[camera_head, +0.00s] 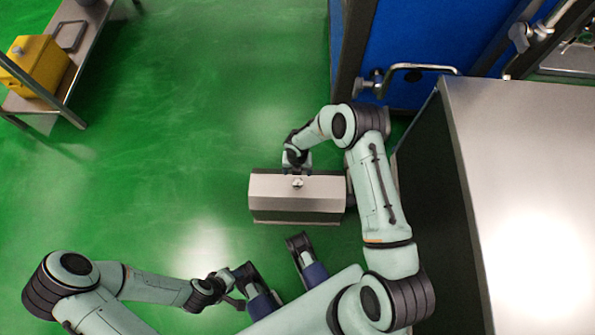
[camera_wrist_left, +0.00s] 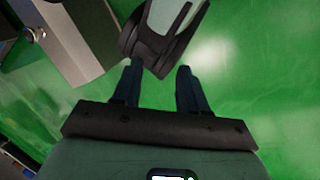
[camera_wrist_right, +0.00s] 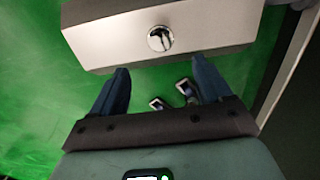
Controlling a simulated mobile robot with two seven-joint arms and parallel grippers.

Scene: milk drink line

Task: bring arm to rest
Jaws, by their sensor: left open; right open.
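My right arm reaches in from the right in the head view, and its gripper (camera_head: 297,168) is at the far edge of a grey metal box, close to the box's round knob. In the right wrist view the right gripper (camera_wrist_right: 160,70) is open with nothing between its fingers. The knob shows beyond the fingertips; I cannot tell the exact gap. My left arm comes in from the lower left, with its hand low in the head view, left of the box and nearer the bottom. In the left wrist view the left gripper (camera_wrist_left: 160,70) is open and empty.
The metal box (camera_head: 298,203) also shows in the left wrist view (camera_wrist_left: 85,40). A steel-topped counter (camera_head: 530,190) stands right, a blue cabinet (camera_head: 430,45) with a handle at the back. A yellow container (camera_head: 38,68) is on a far-left shelf. Green floor is clear at left.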

